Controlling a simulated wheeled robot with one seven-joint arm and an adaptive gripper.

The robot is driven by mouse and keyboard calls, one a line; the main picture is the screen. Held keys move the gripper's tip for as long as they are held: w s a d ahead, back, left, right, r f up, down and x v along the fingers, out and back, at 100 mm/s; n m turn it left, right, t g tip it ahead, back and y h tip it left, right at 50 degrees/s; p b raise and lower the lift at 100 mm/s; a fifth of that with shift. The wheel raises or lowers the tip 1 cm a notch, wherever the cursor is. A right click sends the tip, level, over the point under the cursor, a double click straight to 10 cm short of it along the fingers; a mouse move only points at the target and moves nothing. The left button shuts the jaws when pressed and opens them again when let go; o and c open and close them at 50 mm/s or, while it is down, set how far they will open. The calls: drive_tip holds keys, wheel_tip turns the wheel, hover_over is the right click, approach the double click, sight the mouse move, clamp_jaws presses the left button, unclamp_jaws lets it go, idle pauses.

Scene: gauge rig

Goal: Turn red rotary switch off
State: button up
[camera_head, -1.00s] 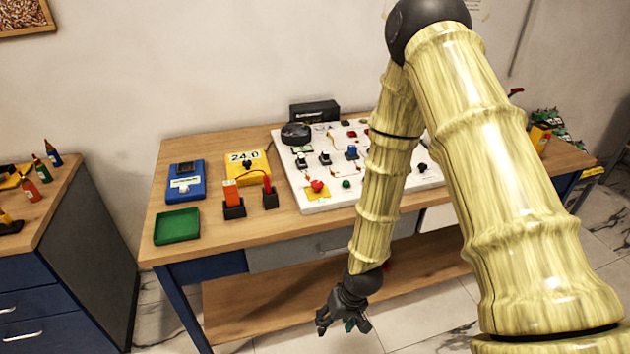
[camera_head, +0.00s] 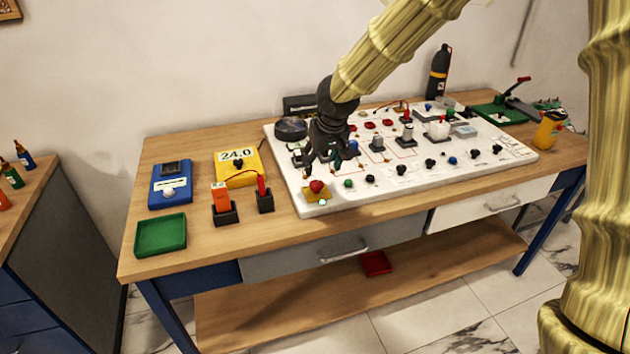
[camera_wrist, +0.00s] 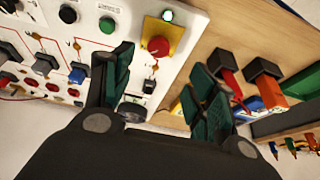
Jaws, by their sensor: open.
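The red rotary switch (camera_head: 317,186) is a round red knob on a yellow plate at the front left corner of the white panel (camera_head: 415,190). In the wrist view the red knob (camera_wrist: 158,46) shows beyond the fingertips, near the panel's edge. A small lit green lamp (camera_wrist: 167,15) is beside it on the panel. My gripper (camera_head: 319,164) is over the panel's left part, just behind the knob, pointing down. In the wrist view my gripper (camera_wrist: 160,82) has its fingers wide apart with nothing between them. I cannot tell the knob's exact angle.
Other knobs and switches crowd the panel, including a green button (camera_head: 348,183). A yellow 24.0 meter (camera_head: 238,167), a blue meter (camera_head: 171,185), a green tray (camera_head: 161,235) and probe holders stand to the left. Bare wood lies along the table's front.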

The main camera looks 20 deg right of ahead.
sight(317, 184)
drive_tip(key=shift+p+x, duration=0.6)
drive_tip(key=shift+x, duration=4.7)
drive_tip(key=shift+d, duration=0.15)
drive_tip(key=shift+c, duration=0.2)
drive_tip(key=c, duration=1)
